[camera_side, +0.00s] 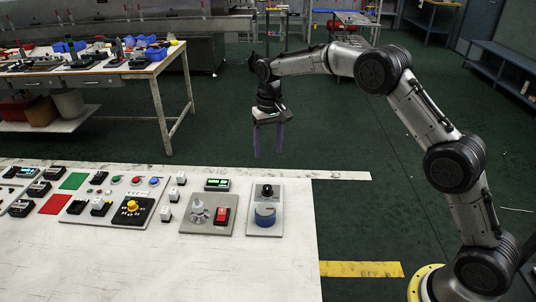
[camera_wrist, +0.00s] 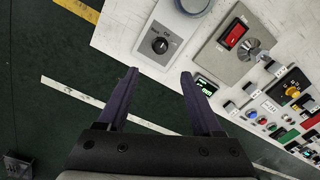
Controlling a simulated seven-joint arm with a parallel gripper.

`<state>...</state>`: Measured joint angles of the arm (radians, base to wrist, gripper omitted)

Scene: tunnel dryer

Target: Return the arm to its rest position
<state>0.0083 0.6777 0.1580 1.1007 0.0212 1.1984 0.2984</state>
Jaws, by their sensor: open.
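My gripper (camera_side: 269,140) has two purple fingers pointing down. It hangs in the air just beyond the far edge of the white control table (camera_side: 255,275), above the green floor. My gripper (camera_wrist: 158,77) also shows in the wrist view, its fingers apart with nothing between them. My arm rises from a base at the right and bends over at the top toward the gripper.
The table carries a panel with a blue knob (camera_side: 265,215), a panel with a red switch (camera_side: 222,215) and a panel with a yellow button (camera_side: 132,206). A workbench (camera_side: 150,70) with tools and blue bins stands at the back left. Green floor (camera_side: 340,150) is clear around the gripper.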

